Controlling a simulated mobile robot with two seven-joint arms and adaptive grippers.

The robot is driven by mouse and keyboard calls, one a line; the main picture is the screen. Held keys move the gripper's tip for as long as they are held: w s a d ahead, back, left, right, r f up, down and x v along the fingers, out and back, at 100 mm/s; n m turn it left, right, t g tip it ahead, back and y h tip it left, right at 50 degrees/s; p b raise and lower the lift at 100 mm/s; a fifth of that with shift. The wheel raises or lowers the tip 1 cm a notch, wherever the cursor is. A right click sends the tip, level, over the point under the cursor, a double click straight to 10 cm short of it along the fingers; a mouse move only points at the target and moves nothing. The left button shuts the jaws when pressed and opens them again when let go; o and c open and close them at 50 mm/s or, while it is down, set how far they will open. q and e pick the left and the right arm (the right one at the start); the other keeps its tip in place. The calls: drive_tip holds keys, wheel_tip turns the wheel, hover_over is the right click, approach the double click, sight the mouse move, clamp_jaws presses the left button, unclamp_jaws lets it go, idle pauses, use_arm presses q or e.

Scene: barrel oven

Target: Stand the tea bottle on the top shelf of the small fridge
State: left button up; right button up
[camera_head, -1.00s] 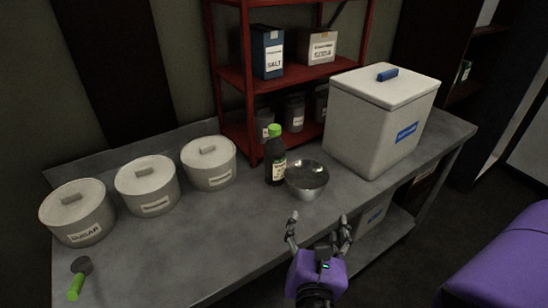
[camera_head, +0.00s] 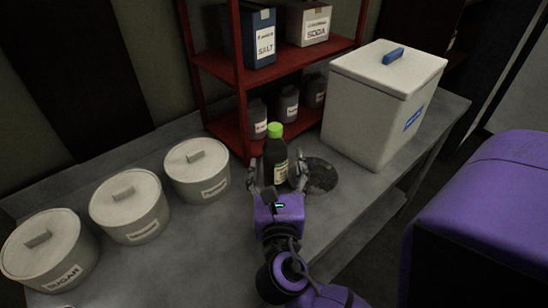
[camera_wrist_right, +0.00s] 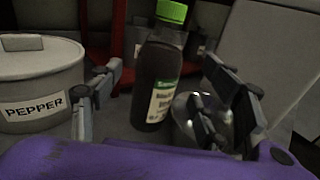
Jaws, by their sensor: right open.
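The tea bottle (camera_head: 275,160) is dark with a green cap and a pale label, and stands upright on the grey metal table. My right gripper (camera_head: 276,172) is open with its fingers spread on either side of the bottle's near side. In the right wrist view the bottle (camera_wrist_right: 158,75) stands between and beyond the open fingers (camera_wrist_right: 165,95), with no clear contact. The small fridge cannot be made out in these frames. My left gripper is not in view.
A metal bowl (camera_head: 320,175) sits right beside the bottle, close to a right finger. A red shelf rack (camera_head: 240,75) stands behind. A large white bin (camera_head: 375,110) is at right, and several lidded canisters (camera_head: 130,207) are at left. A purple shape fills the right edge.

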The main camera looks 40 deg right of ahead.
sight(275, 162)
drive_tip(key=x, duration=0.5)
drive_tip(key=shift+a+f, duration=0.1)
drive_tip(key=c, duration=1.7)
